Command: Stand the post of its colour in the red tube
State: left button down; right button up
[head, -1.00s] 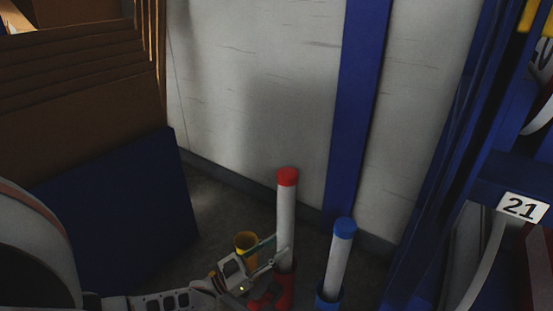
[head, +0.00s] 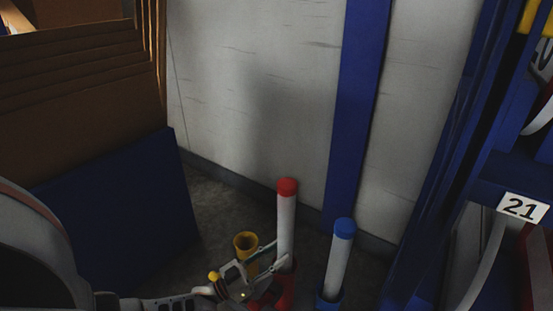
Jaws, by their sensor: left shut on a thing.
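The white post with a red cap (head: 286,222) stands upright in the lower middle of the head view. Its lower end is inside the mouth of the red tube (head: 287,285); how deep it reaches is hidden. My left gripper (head: 279,258) comes in from the left and is shut on the post just above the tube's rim. My right gripper is not in view.
A blue-capped white post (head: 338,262) stands in a blue tube (head: 328,301) to the right. A yellow tube (head: 246,243) behind my left gripper looks empty. A blue panel (head: 120,220) and brown boards stand left; a blue rack (head: 440,170) stands right.

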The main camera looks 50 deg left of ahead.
pick_arm(q)
jog(key=shift+d+f, duration=0.1)
jog(key=shift+f, duration=0.9)
dwell(0.5)
jog(key=c, duration=1.4)
grip_release()
jog(key=shift+f, duration=0.1)
notch_tip(320, 180, up, 10)
jog(key=shift+r, duration=0.15)
jog(key=shift+s, duration=0.1)
